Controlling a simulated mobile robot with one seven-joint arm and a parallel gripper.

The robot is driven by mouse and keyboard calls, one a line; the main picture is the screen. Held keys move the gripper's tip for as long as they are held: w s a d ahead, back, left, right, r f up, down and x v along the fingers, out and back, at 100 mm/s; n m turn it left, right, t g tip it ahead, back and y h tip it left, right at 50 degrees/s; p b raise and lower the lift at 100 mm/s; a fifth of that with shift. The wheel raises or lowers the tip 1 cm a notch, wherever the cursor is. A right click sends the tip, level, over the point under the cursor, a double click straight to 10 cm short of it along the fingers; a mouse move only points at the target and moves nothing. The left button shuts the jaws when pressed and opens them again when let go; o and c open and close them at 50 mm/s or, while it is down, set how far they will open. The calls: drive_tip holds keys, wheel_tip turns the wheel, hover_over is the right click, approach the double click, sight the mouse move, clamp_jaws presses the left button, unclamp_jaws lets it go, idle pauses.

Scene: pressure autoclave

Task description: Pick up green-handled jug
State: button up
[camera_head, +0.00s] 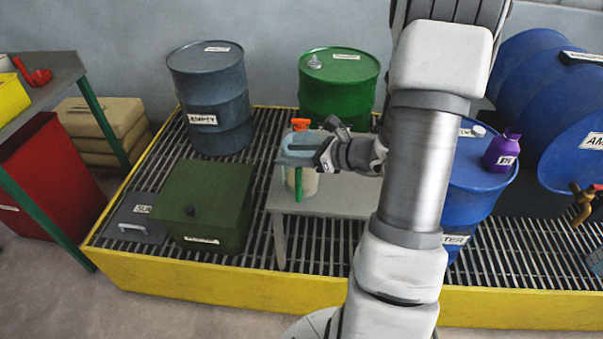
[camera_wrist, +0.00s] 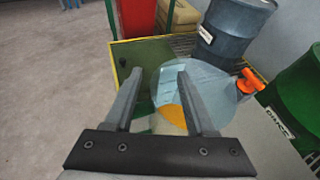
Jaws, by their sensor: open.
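The jug (camera_head: 303,184) stands upright on a small grey table (camera_head: 340,195). In the wrist view my gripper's fingers (camera_wrist: 159,74) are spread and empty in front, with the round bluish jug (camera_wrist: 208,88) behind and around the right finger. I cannot tell whether the fingers touch the jug.
A green box (camera_head: 208,205) sits left of the small table on the yellow-edged grating. A green drum (camera_head: 340,90) and a grey-blue drum (camera_head: 212,100) stand behind. A blue drum (camera_head: 480,190) with a purple bottle (camera_head: 502,150) is at right.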

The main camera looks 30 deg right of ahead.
clamp_jaws()
idle(1.4)
